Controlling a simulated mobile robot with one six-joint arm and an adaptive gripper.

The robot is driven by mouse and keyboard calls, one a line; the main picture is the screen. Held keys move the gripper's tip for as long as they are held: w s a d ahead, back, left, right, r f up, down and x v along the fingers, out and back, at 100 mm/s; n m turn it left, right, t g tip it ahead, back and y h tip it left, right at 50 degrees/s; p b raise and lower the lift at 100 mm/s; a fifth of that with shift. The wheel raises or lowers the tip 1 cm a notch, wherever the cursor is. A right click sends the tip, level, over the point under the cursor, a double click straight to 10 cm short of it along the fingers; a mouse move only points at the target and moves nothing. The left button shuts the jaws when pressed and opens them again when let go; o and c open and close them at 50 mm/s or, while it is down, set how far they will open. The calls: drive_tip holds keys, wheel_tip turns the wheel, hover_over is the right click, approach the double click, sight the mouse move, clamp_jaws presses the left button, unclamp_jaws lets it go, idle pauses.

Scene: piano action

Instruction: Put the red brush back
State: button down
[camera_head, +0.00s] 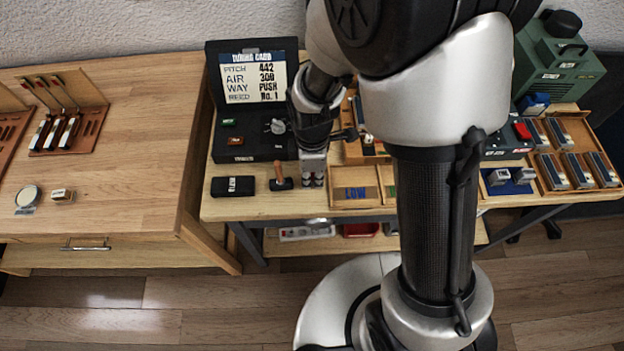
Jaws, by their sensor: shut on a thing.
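My gripper (313,180) points down just over the front part of the workbench, between a wooden-handled tool and a shallow wooden tray (355,173) marked LOW. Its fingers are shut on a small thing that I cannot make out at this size. I cannot pick out the red brush for sure in this view. The wooden-handled tool (280,176) stands upright on a dark base just left of my gripper, apart from it. My arm hides the middle of the bench.
Behind my gripper stands an open black case (238,147) with a tuning card (252,77) in its lid. A black block (232,186) lies at the left front. Trays with several blocks (578,170) and a green machine (562,65) are at the right. A wooden table (120,130) stands left.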

drive_tip(key=shift+f, duration=1.25)
drive_tip(key=shift+b, duration=0.3)
drive_tip(key=shift+f, duration=0.2)
drive_tip(key=c, duration=1.5)
unclamp_jaws()
drive_tip(key=shift+c, duration=0.2)
drive_tip(key=shift+r, duration=0.1)
